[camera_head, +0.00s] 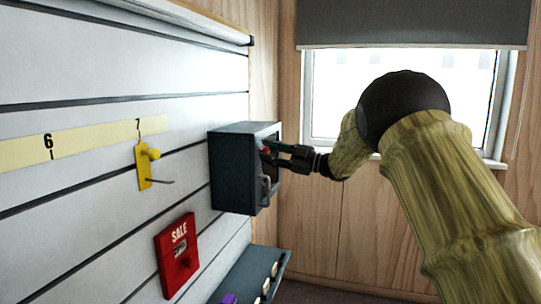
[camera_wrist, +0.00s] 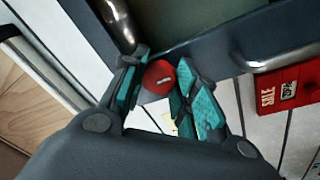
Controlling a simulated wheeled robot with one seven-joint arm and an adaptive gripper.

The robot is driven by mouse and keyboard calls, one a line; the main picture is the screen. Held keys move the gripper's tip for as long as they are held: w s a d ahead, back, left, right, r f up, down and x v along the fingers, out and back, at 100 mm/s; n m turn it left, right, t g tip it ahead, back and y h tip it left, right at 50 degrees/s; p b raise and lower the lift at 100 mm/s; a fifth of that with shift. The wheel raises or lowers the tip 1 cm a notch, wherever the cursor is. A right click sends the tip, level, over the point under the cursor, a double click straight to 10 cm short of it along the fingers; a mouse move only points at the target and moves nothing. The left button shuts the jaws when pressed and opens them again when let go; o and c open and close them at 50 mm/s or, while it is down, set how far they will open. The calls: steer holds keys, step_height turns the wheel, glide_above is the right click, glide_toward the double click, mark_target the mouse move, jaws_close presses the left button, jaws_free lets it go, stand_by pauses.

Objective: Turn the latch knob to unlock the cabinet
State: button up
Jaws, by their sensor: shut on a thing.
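A small dark grey cabinet (camera_head: 229,170) is fixed to the slatted wall in the head view. Its front faces right, towards my arm. A red latch knob (camera_wrist: 158,75) with a pale mark on its face shows in the wrist view; only a little red of it shows in the head view (camera_head: 265,150). My gripper (camera_head: 273,151) is at the cabinet front, with its teal-padded fingers on both sides of the knob, shut on it. Part of the knob is hidden by the fingers. A metal handle (camera_head: 265,190) sits on the cabinet front below the gripper.
A yellow hook bracket (camera_head: 145,168) sticks out from the wall left of the cabinet. A red SALE sign (camera_head: 177,255) hangs below it. A grey shelf (camera_head: 245,275) with small items lies under the cabinet. A window (camera_head: 330,90) is behind my arm.

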steer(key=o, duration=1)
steer(key=shift+o, duration=0.2)
steer(key=v, duration=1.2)
steer(key=shift+d, duration=0.1)
